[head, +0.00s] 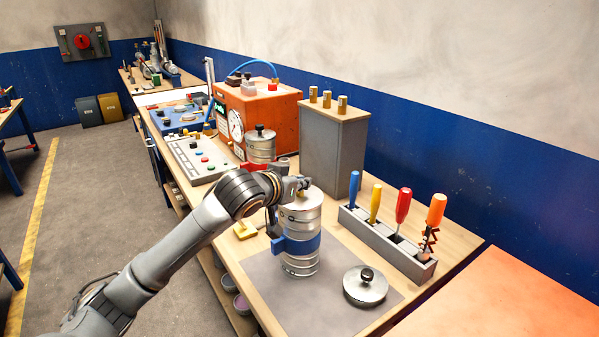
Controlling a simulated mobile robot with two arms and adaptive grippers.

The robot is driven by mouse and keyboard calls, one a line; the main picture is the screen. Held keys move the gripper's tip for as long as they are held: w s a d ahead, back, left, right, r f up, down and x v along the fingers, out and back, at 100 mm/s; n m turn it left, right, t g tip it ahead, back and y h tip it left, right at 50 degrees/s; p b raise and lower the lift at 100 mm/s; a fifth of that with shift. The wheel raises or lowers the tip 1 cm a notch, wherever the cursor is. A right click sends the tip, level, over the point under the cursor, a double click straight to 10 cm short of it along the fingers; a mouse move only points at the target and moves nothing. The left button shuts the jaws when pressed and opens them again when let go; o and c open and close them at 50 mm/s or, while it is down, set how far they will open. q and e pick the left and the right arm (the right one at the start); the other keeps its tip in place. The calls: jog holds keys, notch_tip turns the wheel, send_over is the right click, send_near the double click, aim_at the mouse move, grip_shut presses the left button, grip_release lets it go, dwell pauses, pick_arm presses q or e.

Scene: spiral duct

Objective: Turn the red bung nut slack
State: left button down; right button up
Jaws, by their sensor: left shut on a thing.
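I cannot make out a red bung nut for certain. A small red cap (272,86) shows on top of the orange box (284,110). A ribbed metal canister (301,262) with a blue band (298,245) stands upright on the grey mat (345,310). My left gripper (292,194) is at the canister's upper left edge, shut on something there. A small yellowish part (302,193) shows beside its fingertips. The wrist and fingers hide most of what is gripped. My right gripper is not in view.
A round metal lid with a black knob (366,286) lies right of the canister. A grey rack (385,240) holds several coloured-handled tools. A tall grey box (333,150) stands behind. Another knobbed canister (261,146) and a button panel (196,158) are farther back. The mat's front is clear.

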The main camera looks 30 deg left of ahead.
pick_arm(q)
jog(key=shift+w+d+n+g+y+p, duration=0.1)
jog(key=shift+n+g+y+p, duration=0.2)
jog(key=shift+n+y+p, duration=0.6)
jog(key=shift+n+y, duration=0.6)
jog(key=shift+y, duration=0.2)
jog(key=shift+f, duration=0.1)
jog(key=c, duration=1.5)
grip_release()
jog(key=shift+a, duration=0.25)
jog(key=shift+o, duration=0.2)
jog(key=shift+s+d+r, duration=0.25)
jog(key=shift+s, duration=0.2)
jog(key=v, duration=1.1)
jog(key=shift+w, duration=0.1)
